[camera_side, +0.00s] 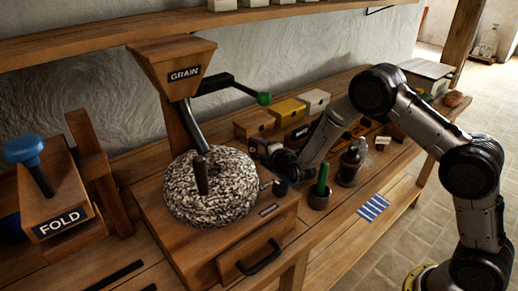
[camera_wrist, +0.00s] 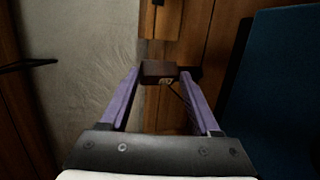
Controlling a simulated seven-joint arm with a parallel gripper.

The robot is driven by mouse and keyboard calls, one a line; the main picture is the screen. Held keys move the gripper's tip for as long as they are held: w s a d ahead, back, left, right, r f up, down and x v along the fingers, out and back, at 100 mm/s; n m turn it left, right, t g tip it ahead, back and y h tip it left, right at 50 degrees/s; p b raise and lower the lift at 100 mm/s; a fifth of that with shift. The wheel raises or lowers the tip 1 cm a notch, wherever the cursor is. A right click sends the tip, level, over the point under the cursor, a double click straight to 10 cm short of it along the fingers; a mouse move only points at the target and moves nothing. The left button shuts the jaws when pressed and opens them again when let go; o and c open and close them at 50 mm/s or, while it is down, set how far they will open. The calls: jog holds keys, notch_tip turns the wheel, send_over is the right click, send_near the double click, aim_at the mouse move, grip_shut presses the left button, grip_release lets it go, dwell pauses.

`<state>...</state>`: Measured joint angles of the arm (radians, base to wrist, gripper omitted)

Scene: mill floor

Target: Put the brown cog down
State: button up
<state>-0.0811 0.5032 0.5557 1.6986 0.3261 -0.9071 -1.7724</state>
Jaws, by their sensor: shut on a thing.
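In the wrist view, a dark brown piece (camera_wrist: 159,69), which I take to be the brown cog, sits between the tips of my gripper (camera_wrist: 161,75). The two purple fingers are shut on it from either side. Its teeth cannot be made out. In the side view, my gripper (camera_side: 262,149) is low over the bench, just right of the millstone (camera_side: 230,200). The cog cannot be picked out there. Whether it touches a surface below cannot be told.
The grain hopper (camera_side: 172,68) and its green-knobbed crank (camera_side: 263,98) rise nearby. Small boxes (camera_side: 288,110) stand behind my gripper. A pot with a green-handled tool (camera_side: 320,190) and dark bottles (camera_side: 350,165) stand to its right. A blue-striped cloth (camera_side: 373,207) lies at the bench's front.

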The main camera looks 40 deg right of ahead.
jog(key=o, duration=1.3)
jog(key=shift+o, duration=0.2)
jog(key=shift+r, duration=0.1)
